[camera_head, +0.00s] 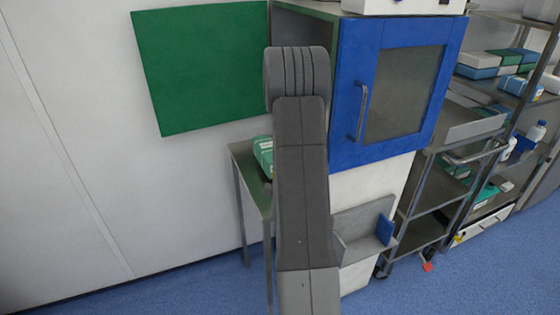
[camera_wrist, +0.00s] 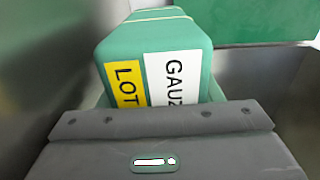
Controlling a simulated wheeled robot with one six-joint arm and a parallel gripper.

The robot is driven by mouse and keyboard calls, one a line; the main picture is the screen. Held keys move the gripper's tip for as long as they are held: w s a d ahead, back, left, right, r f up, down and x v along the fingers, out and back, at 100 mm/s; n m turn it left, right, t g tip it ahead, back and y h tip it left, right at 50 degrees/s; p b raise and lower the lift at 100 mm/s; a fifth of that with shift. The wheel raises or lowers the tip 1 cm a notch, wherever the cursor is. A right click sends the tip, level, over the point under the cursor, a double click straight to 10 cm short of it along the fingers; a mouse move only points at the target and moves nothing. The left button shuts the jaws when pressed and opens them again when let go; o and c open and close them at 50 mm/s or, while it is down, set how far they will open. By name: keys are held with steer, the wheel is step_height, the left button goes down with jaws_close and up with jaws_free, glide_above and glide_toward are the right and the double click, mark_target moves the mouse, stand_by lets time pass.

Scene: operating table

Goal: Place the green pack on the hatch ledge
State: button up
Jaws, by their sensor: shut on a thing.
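A green pack (camera_wrist: 150,45) with a white label reading "GAUZ" and a yellow "LOT" label fills the upper middle of the wrist view. My gripper (camera_wrist: 160,117) is shut on this pack, at the label end. In the head view a small part of a green pack (camera_head: 263,152) shows at the left edge of my arm, over the narrow side table; my arm hides the rest and the gripper. A grey ledge with a blue end piece (camera_head: 364,238) sits low under the blue hatch door (camera_head: 391,91). I cannot tell whether this is the hatch ledge.
The narrow table (camera_head: 246,178) stands against the wall, partly behind my arm. A green panel (camera_head: 203,66) is on the white wall. The blue door is shut and has a handle (camera_head: 362,112). Shelving (camera_head: 455,126) with boxes and bottles stands at the right. Blue floor is clear at the left.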

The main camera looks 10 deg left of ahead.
steer(key=shift+f, duration=0.1)
steer(key=shift+f+b, duration=0.3)
steer(key=shift+b, duration=0.2)
steer(key=shift+s+d+f+b, duration=0.1)
steer(key=shift+s+f+b, duration=0.05)
steer(key=shift+f+b, duration=0.25)
steer(key=o, duration=1.2)
steer(key=shift+s+f, duration=0.1)
steer(key=shift+f, duration=0.1)
steer(key=shift+r, duration=0.1)
steer(key=shift+r+p, duration=0.45)
steer(key=shift+p, duration=0.3)
steer(key=shift+r, duration=0.1)
steer(key=b+v, duration=0.1)
steer(key=v, duration=0.9)
steer(key=shift+s+d+r, duration=0.15)
steer(key=shift+d, duration=0.15)
steer(key=shift+s+d+r, duration=0.1)
steer(key=shift+s+d, duration=0.15)
steer(key=shift+s, duration=0.2)
